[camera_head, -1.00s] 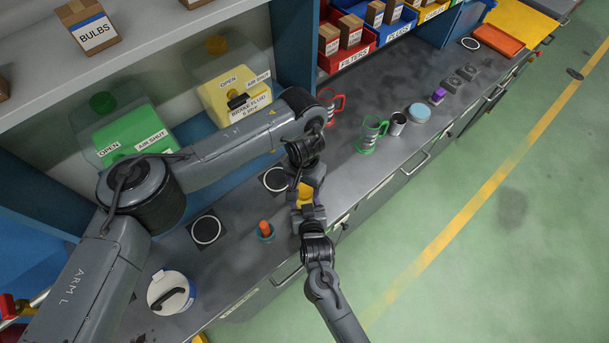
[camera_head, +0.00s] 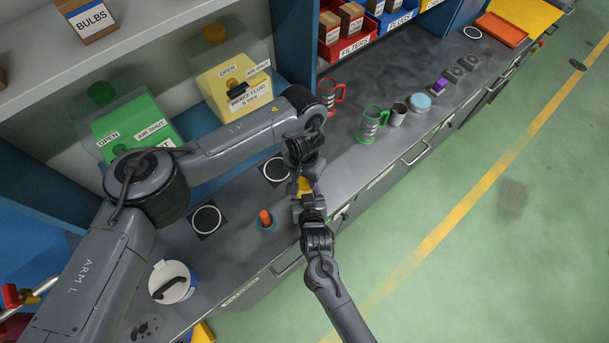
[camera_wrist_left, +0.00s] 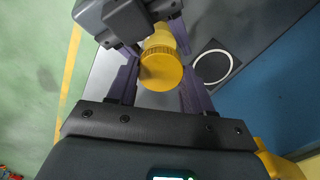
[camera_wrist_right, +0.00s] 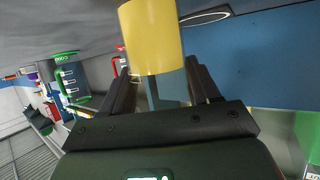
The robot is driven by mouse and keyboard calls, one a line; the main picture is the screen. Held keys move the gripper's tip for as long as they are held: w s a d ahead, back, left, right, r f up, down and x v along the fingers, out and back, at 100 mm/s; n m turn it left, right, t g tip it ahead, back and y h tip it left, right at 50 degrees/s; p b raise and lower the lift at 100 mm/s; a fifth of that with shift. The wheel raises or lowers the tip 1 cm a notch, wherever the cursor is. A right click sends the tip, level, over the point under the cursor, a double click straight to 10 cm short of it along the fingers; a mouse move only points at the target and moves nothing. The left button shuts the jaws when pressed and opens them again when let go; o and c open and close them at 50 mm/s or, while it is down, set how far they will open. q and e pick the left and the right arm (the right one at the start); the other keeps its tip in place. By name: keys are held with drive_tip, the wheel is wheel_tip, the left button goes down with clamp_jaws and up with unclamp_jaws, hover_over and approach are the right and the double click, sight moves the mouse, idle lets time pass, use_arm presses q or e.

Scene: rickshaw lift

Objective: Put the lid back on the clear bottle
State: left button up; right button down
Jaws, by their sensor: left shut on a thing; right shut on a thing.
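In the head view my left gripper (camera_head: 303,180) and right gripper (camera_head: 310,203) meet above the front of the bench, with a small yellow patch between them. In the left wrist view a ribbed yellow lid (camera_wrist_left: 160,70) sits between the purple fingers of my left gripper, which is shut on it. A paler yellow cylinder lies behind it, in line, by the other gripper. I cannot tell whether the lid is seated.
An orange peg in a blue-rimmed base (camera_head: 265,219) and black pads with white rings (camera_head: 205,220) are on the bench. A white tub (camera_head: 172,282) is near left.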

use_arm(q)
drive_tip(key=m, duration=0.6)
drive_tip(key=shift+s, duration=0.1)
drive_tip(key=m, duration=1.2)
drive_tip(key=shift+s+m, duration=0.1)
drive_tip(key=shift+m, duration=0.2)
drive_tip(key=m, duration=0.5)
drive_tip(key=shift+f+m, duration=0.1)
drive_tip(key=shift+m, duration=0.3)
drive_tip(key=o, duration=1.2)
drive_tip(key=shift+c, duration=0.2)
drive_tip(key=shift+r, duration=2.3)
